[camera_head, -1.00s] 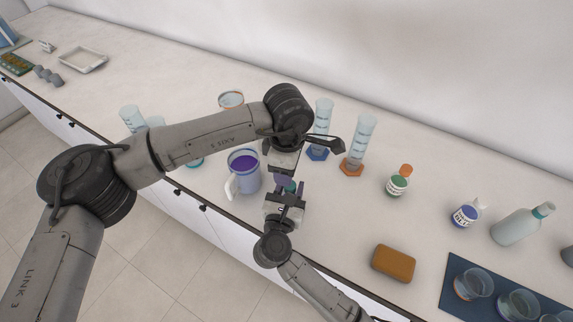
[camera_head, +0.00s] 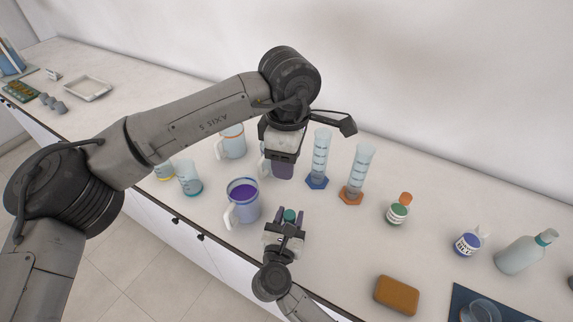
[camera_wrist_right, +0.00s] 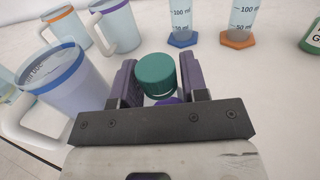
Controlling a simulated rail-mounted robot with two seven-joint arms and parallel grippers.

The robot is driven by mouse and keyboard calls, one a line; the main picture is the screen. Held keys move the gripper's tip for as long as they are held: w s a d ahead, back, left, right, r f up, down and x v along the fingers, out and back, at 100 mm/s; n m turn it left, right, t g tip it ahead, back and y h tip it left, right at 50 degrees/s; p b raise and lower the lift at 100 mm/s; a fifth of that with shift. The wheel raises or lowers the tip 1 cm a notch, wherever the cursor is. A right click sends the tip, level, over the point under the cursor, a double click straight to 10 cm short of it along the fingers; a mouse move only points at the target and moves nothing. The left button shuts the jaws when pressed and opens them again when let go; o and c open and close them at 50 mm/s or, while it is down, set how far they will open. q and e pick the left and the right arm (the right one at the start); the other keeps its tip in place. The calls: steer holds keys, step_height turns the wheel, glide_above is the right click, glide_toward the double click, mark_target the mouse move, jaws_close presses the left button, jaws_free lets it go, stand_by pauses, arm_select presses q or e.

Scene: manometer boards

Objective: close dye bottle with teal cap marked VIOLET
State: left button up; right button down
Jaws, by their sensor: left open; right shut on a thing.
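The teal cap (camera_head: 290,214) shows between the fingers of my right gripper (camera_head: 289,217), near the bench's front edge. In the right wrist view the teal cap (camera_wrist_right: 156,74) stands at the top of the held bottle, with a pale strip and a bit of violet (camera_wrist_right: 167,101) below it. My right gripper (camera_wrist_right: 158,83) is shut on this bottle. Most of the bottle and its label are hidden, and I cannot tell how tightly the cap sits. My left gripper (camera_head: 282,172) is open, pointing down above the bench, behind and apart from the cap.
A jug of violet liquid (camera_head: 243,203) stands just left of my right gripper. Blue-based (camera_head: 320,160) and orange-based (camera_head: 357,175) cylinders stand behind right. Farther right are a green-labelled bottle (camera_head: 397,213), a blue-labelled bottle (camera_head: 468,243) and a brown block (camera_head: 397,295). Bench between them is clear.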

steer(key=shift+s+f, duration=0.1)
steer(key=shift+f, duration=0.5)
steer(key=c, duration=1)
jaws_free()
steer(key=o, duration=0.3)
steer(key=shift+s, duration=0.25)
steer(key=shift+o, duration=0.7)
steer(key=shift+r, duration=0.1)
steer(key=shift+w+r, duration=0.15)
steer(key=v, duration=1.3)
steer(key=shift+s, duration=0.4)
steer(key=shift+r, duration=0.1)
